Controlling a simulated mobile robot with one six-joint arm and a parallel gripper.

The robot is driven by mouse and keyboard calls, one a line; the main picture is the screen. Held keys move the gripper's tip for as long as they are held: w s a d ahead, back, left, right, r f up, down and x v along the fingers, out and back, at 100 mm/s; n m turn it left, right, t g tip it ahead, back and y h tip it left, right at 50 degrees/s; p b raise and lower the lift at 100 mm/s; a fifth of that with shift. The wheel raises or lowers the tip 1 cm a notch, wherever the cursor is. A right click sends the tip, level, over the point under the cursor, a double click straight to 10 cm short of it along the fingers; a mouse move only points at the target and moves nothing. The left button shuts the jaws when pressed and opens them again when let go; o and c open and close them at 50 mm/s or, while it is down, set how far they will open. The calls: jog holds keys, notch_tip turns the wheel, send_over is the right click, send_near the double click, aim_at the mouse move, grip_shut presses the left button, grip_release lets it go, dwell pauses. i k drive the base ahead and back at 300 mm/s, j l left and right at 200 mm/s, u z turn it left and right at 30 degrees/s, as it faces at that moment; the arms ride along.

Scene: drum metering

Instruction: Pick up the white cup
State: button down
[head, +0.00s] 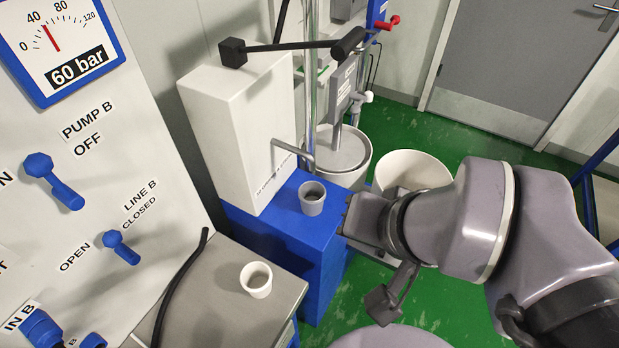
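A white cup (257,281) stands upright on the grey table at lower left, and its inside looks empty or dark. A second, light grey cup (312,199) stands upright on the blue stand under the metal spout. My gripper (350,216) is at the right edge of the blue stand, to the right of the grey cup and apart from it. It is well to the upper right of the white cup. The fingers are small and seen from the side, so their opening is not clear.
The grey table (205,300) carries a black hose (180,283) left of the white cup. A white dispenser box (240,130) with a black lever (290,46) rises behind the blue stand (285,235). A white bucket (412,170) stands behind my arm. Green floor (460,130) is open toward the door.

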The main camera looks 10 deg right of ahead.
aim_at(257, 277)
jog(key=k+l+u, duration=0.15)
jog(key=u, duration=0.2)
jog(key=k+l+u, duration=0.15)
jog(key=u, duration=0.2)
